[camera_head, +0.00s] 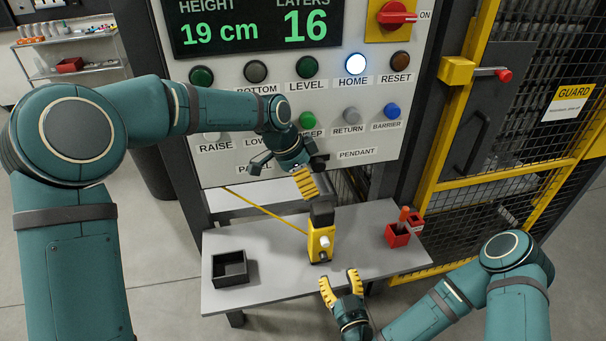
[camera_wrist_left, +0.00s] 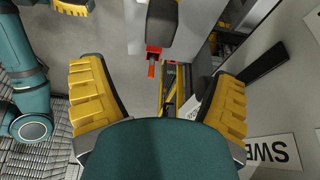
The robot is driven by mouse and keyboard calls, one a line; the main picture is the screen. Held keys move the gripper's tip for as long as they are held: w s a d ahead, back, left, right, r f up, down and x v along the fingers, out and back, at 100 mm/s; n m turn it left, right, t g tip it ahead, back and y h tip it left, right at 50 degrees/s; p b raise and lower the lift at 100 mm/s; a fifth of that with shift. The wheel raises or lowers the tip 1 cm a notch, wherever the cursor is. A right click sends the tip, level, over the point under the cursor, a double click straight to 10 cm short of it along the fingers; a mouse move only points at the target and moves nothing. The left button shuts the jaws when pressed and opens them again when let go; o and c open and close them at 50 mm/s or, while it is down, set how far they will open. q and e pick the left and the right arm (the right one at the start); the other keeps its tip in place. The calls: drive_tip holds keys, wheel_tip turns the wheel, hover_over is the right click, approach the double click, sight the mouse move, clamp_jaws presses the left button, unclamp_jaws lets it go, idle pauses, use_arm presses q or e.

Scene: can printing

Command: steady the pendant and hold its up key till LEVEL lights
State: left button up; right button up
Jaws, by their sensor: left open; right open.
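The yellow pendant (camera_head: 320,243) stands on the grey shelf, with a pale knob on its front and a dark part at its top. I cannot read any key marking. My left gripper (camera_head: 296,178) is open above and behind the pendant, near the panel; its spread fingers also show in the left wrist view (camera_wrist_left: 160,100). My right gripper (camera_head: 340,285) is open and empty, just in front of the pendant at the shelf's front edge, apart from it. The LEVEL lamp (camera_head: 307,67) is dark green and looks unlit.
The HOME lamp (camera_head: 356,64) glows white, and the display (camera_head: 255,25) reads 19 cm and 16 layers. A black tray (camera_head: 230,267) sits left on the shelf (camera_head: 280,277); red holders (camera_head: 397,236) stand right. A yellow cord (camera_head: 262,208) runs left from the pendant. A fence stands right.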

sight(322, 207)
use_arm(q)
drive_tip(key=x, duration=1.2)
drive_tip(key=c, duration=1.4)
use_arm(e)
clamp_jaws()
